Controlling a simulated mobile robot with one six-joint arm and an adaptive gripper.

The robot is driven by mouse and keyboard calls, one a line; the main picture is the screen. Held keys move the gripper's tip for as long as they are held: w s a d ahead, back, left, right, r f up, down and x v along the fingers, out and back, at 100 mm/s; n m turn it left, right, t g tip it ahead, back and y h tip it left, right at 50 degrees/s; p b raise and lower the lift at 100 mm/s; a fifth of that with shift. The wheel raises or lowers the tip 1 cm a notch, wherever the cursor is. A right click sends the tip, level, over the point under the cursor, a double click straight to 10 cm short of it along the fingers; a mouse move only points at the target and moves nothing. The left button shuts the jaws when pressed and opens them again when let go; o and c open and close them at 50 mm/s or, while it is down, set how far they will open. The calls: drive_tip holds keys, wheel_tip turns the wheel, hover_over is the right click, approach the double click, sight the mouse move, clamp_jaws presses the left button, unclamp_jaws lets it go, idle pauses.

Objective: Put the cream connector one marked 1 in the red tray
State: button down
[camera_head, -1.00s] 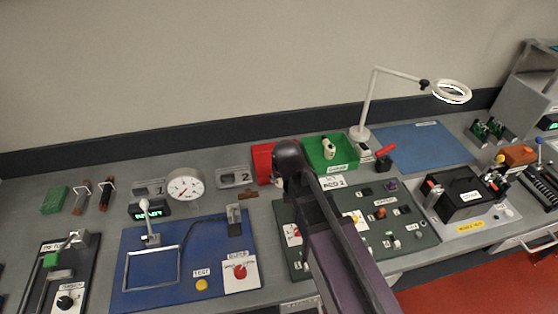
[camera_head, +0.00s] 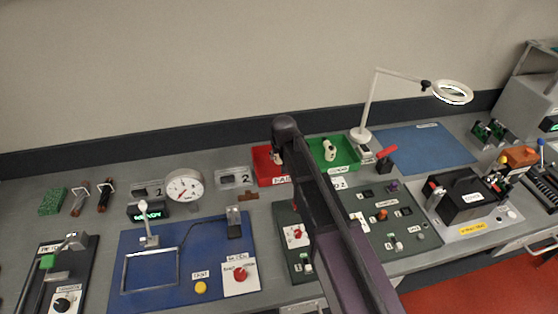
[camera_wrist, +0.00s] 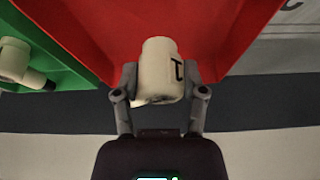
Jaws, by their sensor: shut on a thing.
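The cream connector (camera_wrist: 158,68) marked 1 is held between the two fingers of my gripper (camera_wrist: 159,90) in the wrist view. Its digit faces the camera, turned on its side. The red tray (camera_wrist: 222,30) lies behind and beneath the connector in that view. In the head view the red tray (camera_head: 263,158) is at the back of the bench, partly hidden by my arm. My gripper (camera_head: 277,160) is over the tray there, mostly hidden by my wrist. Whether the connector touches the tray floor cannot be told.
A green tray (camera_head: 347,151) stands right beside the red one and holds another cream connector (camera_head: 329,149). A lamp (camera_head: 364,132) stands behind it to the right. A green panel (camera_head: 400,240) with switches lies in front. A blue mat (camera_head: 425,148) to the right is clear.

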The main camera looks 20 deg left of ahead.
drive_tip(key=shift+w+a, duration=0.15)
drive_tip(key=shift+w, duration=0.1)
drive_tip(key=shift+b+x, duration=0.9)
drive_tip(key=shift+x, duration=0.05)
drive_tip(key=shift+f+b, duration=0.95)
drive_tip(key=shift+f, duration=0.1)
drive_tip(key=shift+c, duration=0.8)
unclamp_jaws()
drive_tip(key=shift+r, duration=0.25)
drive_tip(key=p+v, duration=1.1)
drive_tip(key=shift+s+r, duration=0.15)
drive_tip(key=shift+r, duration=0.2)
